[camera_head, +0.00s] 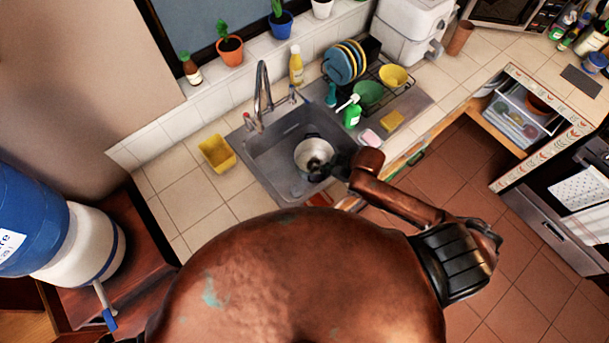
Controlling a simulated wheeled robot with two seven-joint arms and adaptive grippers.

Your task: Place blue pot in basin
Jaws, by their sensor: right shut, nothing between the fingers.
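The sink basin (270,165) is grey metal, set in the tiled counter near the middle of the view. A round, pale metallic pot (311,146) sits inside it, toward the right side; no blue shows on its visible part. My right gripper (322,163) is dark and shut with nothing in it. It overlaps the pot's lower right edge in the picture; I cannot tell whether they touch. A blue plant pot (281,26) with a green plant stands on the windowsill behind the sink. My left gripper is not in view.
A tap (262,88) rises behind the basin. A yellow tub (217,152) stands left of it. A green soap bottle (352,113), a pink sponge (370,137) and a dish rack (385,82) are to the right. Bare counter lies on the left.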

